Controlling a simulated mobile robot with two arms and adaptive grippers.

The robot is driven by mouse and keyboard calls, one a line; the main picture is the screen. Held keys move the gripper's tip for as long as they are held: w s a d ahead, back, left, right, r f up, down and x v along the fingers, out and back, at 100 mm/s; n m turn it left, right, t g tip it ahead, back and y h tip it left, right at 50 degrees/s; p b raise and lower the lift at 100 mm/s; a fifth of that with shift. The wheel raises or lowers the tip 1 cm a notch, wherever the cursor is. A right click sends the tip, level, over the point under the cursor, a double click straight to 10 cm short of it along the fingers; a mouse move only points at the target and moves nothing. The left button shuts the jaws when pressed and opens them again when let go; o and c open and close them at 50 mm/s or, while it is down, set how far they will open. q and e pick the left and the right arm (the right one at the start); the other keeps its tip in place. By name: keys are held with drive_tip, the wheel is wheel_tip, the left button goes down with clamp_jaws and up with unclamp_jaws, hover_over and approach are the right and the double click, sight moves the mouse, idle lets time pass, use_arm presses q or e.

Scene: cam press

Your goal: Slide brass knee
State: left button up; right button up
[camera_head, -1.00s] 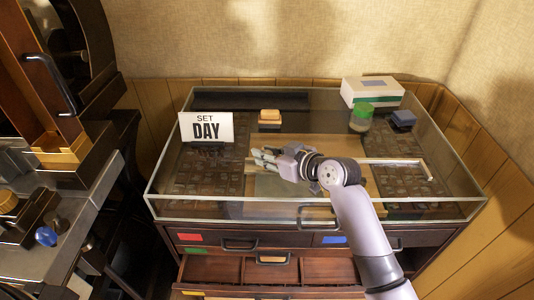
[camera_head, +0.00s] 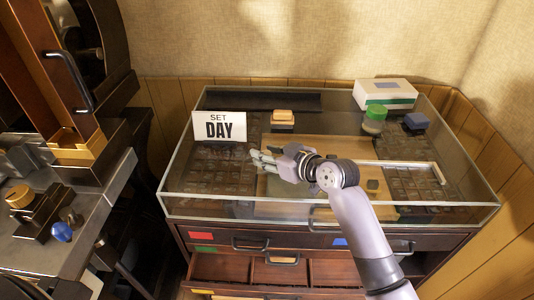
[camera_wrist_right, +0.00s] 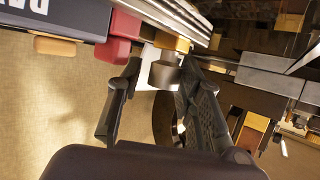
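My right gripper (camera_head: 262,158) reaches over the glass-topped case (camera_head: 300,212), with its fingers pointing left. In the right wrist view the gripper (camera_wrist_right: 160,68) has its two dark fingers apart. A short grey cylinder (camera_wrist_right: 165,73) shows between the fingertips, nearer the right finger; I cannot tell whether it touches. A brass-coloured block (camera_wrist_right: 171,42) shows just beyond it, beside a red block (camera_wrist_right: 118,27) and metal bars (camera_wrist_right: 180,18). I cannot tell for sure whether this brass block is the brass knee. In the head view these parts are too small to make out. My left gripper is out of view.
A SET DAY sign (camera_head: 219,126) stands on the case left of the gripper. A wooden block (camera_head: 283,116), green-lidded jar (camera_head: 375,119), dark blue block (camera_head: 416,121) and white-green box (camera_head: 385,94) are farther back. A drawer (camera_head: 225,267) is open in front. Dark machinery (camera_head: 55,70) stands left.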

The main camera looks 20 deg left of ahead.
drive_tip(key=shift+o, duration=1)
drive_tip(key=shift+a, duration=0.15)
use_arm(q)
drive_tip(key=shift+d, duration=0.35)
use_arm(e)
drive_tip(key=shift+s+d+r, duration=0.1)
drive_tip(key=shift+s+d, duration=0.05)
drive_tip(key=shift+d, duration=0.1)
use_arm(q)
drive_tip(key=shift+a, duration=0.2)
use_arm(e)
drive_tip(key=v, duration=1.1)
drive_tip(key=shift+s+d+r, duration=0.1)
drive_tip(key=shift+d, duration=0.1)
